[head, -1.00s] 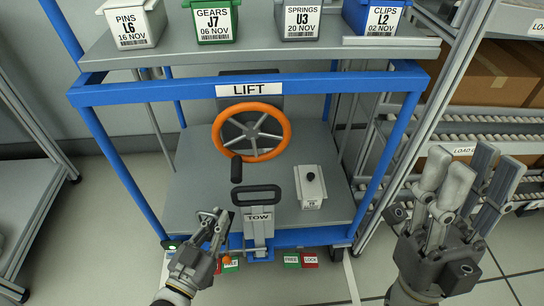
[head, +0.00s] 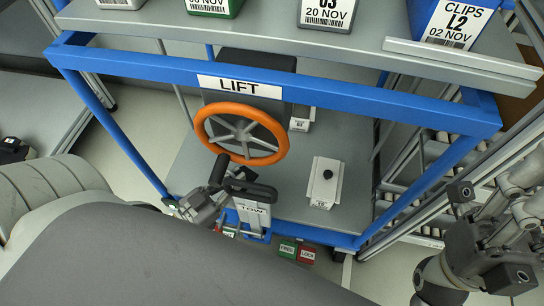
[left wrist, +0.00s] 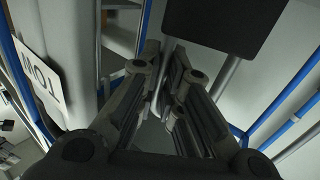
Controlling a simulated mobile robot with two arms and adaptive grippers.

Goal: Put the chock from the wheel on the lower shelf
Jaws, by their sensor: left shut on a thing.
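My left gripper (head: 205,203) is low at the front of the blue trolley, beside the black tow handle (head: 250,189). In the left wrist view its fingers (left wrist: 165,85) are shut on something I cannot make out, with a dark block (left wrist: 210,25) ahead. I cannot pick out the chock in any view. My right gripper (head: 495,205) is at the right, open and empty, partly cut off by the frame edge.
A pale box with a black knob (head: 323,183) stands on the lower shelf. The LIFT bar (head: 330,98) crosses above. FREE (head: 287,249) and LOCK (head: 306,254) pedals are below. Labelled bins stand on the top shelf (head: 290,45). The deck between handwheel and box is clear.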

